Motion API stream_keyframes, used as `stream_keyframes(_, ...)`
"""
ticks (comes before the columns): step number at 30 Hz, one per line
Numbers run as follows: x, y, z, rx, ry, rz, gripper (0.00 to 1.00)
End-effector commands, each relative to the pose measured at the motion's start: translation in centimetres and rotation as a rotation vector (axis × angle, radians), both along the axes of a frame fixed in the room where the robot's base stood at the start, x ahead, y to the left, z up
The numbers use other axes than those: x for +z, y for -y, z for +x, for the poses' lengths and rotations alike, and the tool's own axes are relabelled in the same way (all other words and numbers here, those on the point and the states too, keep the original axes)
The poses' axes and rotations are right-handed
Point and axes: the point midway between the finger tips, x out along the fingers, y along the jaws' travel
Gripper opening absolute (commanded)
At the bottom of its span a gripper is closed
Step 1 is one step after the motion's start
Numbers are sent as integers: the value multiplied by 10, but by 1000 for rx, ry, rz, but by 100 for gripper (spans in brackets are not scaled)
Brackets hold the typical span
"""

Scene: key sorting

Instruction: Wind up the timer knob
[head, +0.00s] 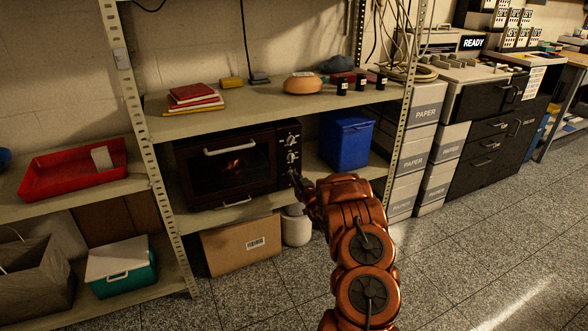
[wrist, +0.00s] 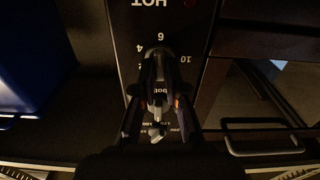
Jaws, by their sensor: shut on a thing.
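The dark toaster oven (head: 228,166) stands on the middle shelf, with a column of knobs on its right-hand panel. My gripper (head: 297,178) reaches the lower part of that panel and covers the lowest knob in the head view. In the wrist view, which looks upside down, my gripper (wrist: 158,62) is shut on the timer knob (wrist: 158,52), with printed numbers such as 4, 6 and 10 around it. The fingers hide most of the knob, so its pointer setting cannot be read.
A blue bin (head: 346,140) stands right of the oven. A shelf upright (head: 413,80) rises further right. A cardboard box (head: 240,245) and a white container (head: 296,226) are below. The oven door handle (head: 229,146) sticks out. Open floor lies in front.

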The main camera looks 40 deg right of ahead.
Motion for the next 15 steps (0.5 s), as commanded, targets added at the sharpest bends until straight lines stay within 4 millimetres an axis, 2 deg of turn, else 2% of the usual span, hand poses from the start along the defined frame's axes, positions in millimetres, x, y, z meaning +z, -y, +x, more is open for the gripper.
stream_keyframes(15,-1,0,-2,-3,151,463,0)
